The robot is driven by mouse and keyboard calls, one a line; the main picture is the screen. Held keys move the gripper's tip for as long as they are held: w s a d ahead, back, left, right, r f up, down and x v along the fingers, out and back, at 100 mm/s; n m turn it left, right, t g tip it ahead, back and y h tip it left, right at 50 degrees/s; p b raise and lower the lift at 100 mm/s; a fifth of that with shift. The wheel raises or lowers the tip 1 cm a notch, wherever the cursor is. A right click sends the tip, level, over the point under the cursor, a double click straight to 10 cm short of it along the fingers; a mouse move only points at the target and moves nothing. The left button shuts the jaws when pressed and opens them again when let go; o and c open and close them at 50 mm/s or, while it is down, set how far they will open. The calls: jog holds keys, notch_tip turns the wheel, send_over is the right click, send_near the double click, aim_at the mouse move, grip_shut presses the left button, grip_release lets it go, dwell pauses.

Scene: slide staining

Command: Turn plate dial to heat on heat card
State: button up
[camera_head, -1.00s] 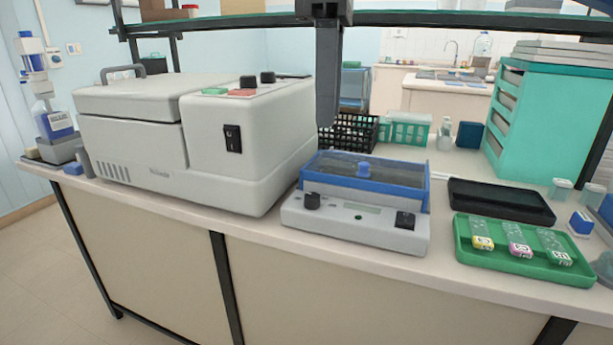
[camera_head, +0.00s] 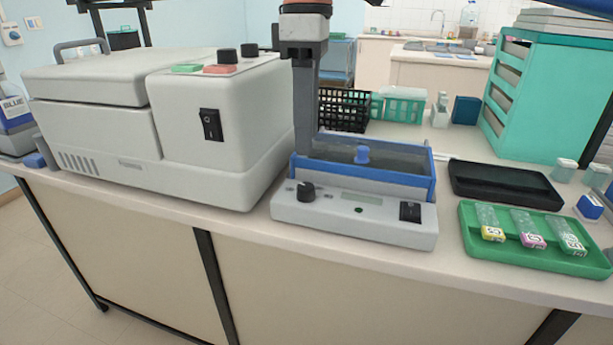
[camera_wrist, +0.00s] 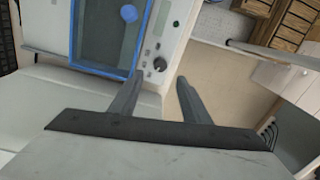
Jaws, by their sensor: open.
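The plate dial is a black round knob (camera_head: 306,191) at the front left of a grey plate unit (camera_head: 290,213) with a blue-framed, clear-sided top (camera_head: 361,183). The knob also shows in the wrist view (camera_wrist: 160,64), just beyond my fingertips. My gripper (camera_head: 304,148) points down above and behind the knob in the head view, apart from it. In the wrist view its two fingers (camera_wrist: 156,86) stand apart with nothing between them. The dial's marks are too small to read. I cannot make out a heat card.
A large white machine (camera_head: 205,140) stands close left of the plate unit. A green tray (camera_head: 530,264) with several labelled slides and a black tray (camera_head: 505,186) lie to the right. A black basket (camera_head: 343,110) and a teal rack (camera_head: 550,105) stand behind. The bench edge runs along the front.

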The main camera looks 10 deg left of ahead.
aim_at(307, 186)
jog(key=f, duration=0.9)
jog(key=shift+s, duration=0.25)
jog(key=c, duration=1)
